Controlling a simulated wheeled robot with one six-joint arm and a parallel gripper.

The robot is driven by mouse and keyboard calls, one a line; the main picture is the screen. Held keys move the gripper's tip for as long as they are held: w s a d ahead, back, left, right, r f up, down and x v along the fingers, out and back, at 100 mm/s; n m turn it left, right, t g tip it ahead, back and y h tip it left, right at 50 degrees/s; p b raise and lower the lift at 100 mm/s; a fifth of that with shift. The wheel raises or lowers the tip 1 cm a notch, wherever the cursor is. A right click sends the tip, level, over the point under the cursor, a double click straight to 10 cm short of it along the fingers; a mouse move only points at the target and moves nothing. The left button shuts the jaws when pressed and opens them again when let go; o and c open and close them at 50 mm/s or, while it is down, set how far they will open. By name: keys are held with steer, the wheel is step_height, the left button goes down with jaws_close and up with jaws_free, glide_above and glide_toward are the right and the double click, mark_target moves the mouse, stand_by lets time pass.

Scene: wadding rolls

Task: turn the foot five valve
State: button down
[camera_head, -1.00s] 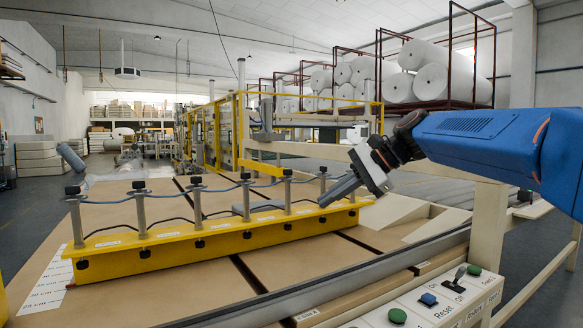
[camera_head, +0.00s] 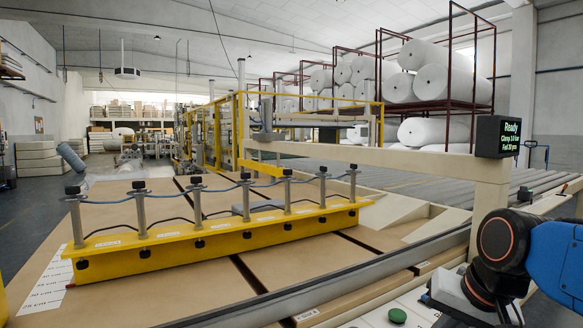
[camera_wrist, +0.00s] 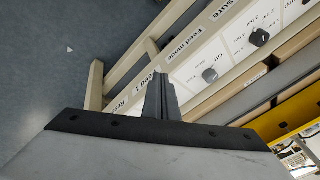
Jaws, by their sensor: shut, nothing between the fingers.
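A yellow bar (camera_head: 225,240) lies across brown boards, with several grey posts on it. Each post has a black cap, and small black knobs line the bar's front face. The labels on the bar are too small to read, so I cannot tell which foot is five. In the head view my arm bends down at the lower right, and my gripper is mostly cut off by the bottom edge. In the wrist view my gripper (camera_wrist: 160,82) is shut and empty, in front of a white control panel (camera_wrist: 232,52) and well away from the yellow bar.
A screen (camera_head: 498,137) reads "Ready". A beige beam (camera_head: 400,158) and a grey rail (camera_head: 330,287) flank the boards.

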steer(key=w+a+r+m+t+h, duration=0.1)
steer(key=w+a+r+m, duration=0.15)
steer(key=w+r, duration=0.55)
steer(key=w+a+r+m+t+h, duration=0.15)
steer(key=w+a+r, duration=0.25)
steer(key=w+r, duration=0.45)
steer(key=w+a+r+m+t+y, duration=0.1)
steer(key=w+a+r+m, duration=0.4)
steer(key=a+r, duration=0.4)
steer(key=w+a+r+m+t+y, duration=0.1)
steer(key=w+a+r+m, duration=0.2)
steer(key=w+a+r, duration=0.6)
glide_toward(290, 174)
step_height(290, 174, down, 4)
steer(key=shift+w+a+r, duration=0.1)
steer(key=shift+w+a, duration=0.1)
steer(key=shift+w, duration=0.75)
steer(key=shift+w+a, duration=0.2)
steer(key=shift+w, duration=0.8)
